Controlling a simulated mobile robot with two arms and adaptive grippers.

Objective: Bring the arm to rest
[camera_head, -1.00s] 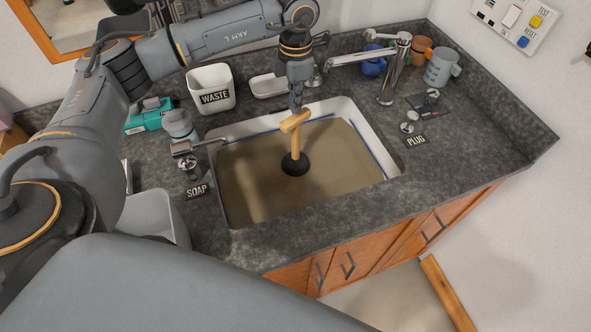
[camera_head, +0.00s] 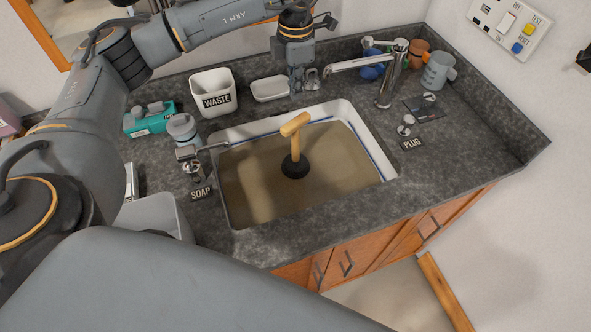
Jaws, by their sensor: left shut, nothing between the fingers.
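My left arm comes in from the left and reaches across the back of the counter. Its left gripper (camera_head: 297,84) points down above the back rim of the sink (camera_head: 228,199), shut and empty. A plunger with a wooden T-handle (camera_head: 295,126) stands upright in the murky brown water of the sink, its black cup partly under the surface. The gripper is behind the plunger and apart from it. My right gripper is not in view.
A soap dispenser (camera_head: 187,153) and teal box (camera_head: 149,119) are at left; mugs (camera_head: 437,72) at back right. The right counter is mostly clear.

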